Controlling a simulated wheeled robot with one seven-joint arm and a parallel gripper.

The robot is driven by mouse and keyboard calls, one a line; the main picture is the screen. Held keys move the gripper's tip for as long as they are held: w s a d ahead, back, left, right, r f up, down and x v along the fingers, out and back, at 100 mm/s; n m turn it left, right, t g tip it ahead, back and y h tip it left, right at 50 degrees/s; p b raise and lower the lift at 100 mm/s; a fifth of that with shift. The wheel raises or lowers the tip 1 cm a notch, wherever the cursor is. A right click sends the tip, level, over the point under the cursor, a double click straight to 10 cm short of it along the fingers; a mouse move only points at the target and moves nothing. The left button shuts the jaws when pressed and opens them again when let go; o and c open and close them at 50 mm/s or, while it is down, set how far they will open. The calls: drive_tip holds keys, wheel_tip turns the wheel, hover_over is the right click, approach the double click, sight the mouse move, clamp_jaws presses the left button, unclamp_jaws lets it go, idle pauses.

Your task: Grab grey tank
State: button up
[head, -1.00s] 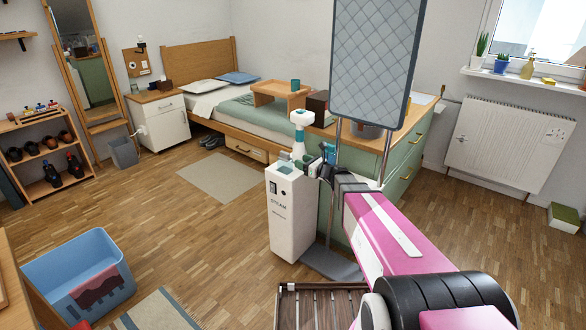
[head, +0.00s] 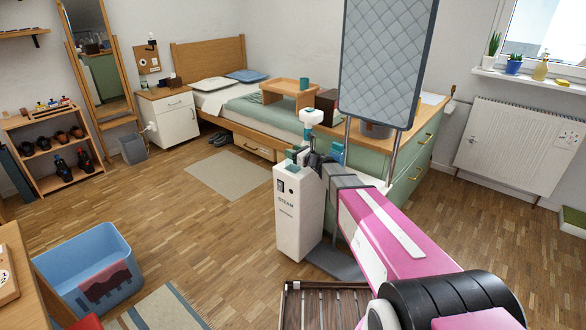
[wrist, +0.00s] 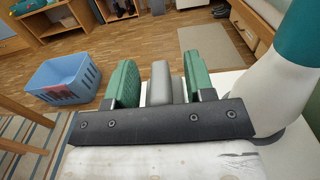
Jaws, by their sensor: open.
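A white steamer body marked "STEAM" (head: 298,215) stands on the floor in the head view, left of the pink arm. A white and teal piece (head: 309,122) rises above it, and large in the wrist view at the right (wrist: 287,75). My gripper (head: 312,160) is at the top of the steamer. In the wrist view its two green fingers (wrist: 160,75) are open. A grey block (wrist: 160,83), likely the grey tank, stands between them, with a narrow gap on each side. In the head view the tank is too small or hidden to make out.
A quilted grey board (head: 388,65) stands on poles behind my arm, beside the green dresser (head: 408,172). A slatted wooden piece (head: 318,305) lies low in front. A blue basket (head: 88,270) sits at the left. Open floor lies between basket and steamer.

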clamp_jaws()
